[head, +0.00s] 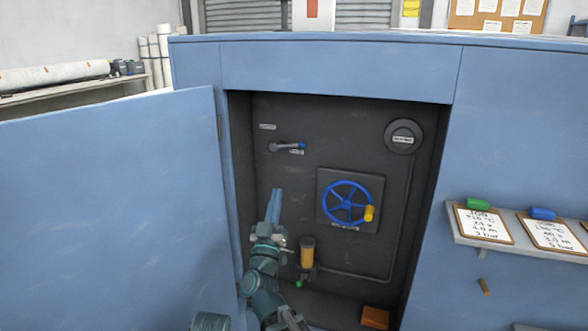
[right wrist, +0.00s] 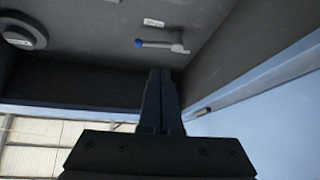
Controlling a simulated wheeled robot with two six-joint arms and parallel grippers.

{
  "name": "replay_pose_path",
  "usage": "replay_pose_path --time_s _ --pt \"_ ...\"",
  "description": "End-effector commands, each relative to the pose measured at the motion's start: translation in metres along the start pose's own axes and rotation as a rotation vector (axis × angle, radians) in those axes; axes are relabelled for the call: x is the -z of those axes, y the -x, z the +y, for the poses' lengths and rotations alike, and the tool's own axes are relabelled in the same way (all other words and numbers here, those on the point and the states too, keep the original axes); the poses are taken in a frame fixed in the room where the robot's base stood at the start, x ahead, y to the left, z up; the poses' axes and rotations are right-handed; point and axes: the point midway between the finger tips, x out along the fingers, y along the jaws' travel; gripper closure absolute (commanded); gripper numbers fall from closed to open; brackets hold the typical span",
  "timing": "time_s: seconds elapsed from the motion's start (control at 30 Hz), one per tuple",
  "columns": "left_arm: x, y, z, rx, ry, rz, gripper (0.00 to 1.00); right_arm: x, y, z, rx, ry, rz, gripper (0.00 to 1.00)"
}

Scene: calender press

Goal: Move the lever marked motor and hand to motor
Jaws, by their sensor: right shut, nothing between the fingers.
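The lever (head: 288,147) is a short grey arm with a blue tip, on the dark back panel inside the open blue cabinet. Its pivot is at the left and its tip points right, roughly level. Small labels sit above it and below its tip, too small to read. In the right wrist view, turned over, the lever (right wrist: 158,43) lies beyond the fingertips. My right gripper (head: 276,192) is shut and empty, below the lever and apart from it. It also shows in the right wrist view (right wrist: 157,75). My left gripper is not in view.
A blue handwheel (head: 346,203) with a yellow knob is right of my right gripper. A yellow cylinder (head: 307,251) stands close to my right arm. The open cabinet door (head: 110,200) fills the left. A shelf (head: 520,241) with clipboards is at right.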

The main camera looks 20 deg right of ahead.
Motion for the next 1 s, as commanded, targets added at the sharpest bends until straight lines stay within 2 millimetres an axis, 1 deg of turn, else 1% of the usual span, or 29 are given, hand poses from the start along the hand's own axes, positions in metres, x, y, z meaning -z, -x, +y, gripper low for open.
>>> replay_pose_path --time_s 0.03,0.17,0.47,0.57,0.67,1.0 --pt "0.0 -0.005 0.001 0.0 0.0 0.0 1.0 -0.004 0.002 0.004 -0.023 0.007 0.004 1.0" --pt "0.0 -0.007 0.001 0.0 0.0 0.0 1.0 -0.005 0.002 0.01 -0.052 0.013 0.007 1.0" --pt "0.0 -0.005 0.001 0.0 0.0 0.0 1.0 -0.004 0.001 0.011 -0.053 0.013 0.007 1.0" --pt "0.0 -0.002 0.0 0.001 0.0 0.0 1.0 -0.003 -0.004 0.011 -0.053 0.014 0.007 1.0" --pt "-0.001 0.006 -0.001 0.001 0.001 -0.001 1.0 -0.002 -0.017 0.011 -0.054 0.015 0.008 1.0" --pt "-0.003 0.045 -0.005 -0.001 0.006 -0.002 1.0 0.0 -0.087 0.014 -0.053 0.015 0.007 1.0"
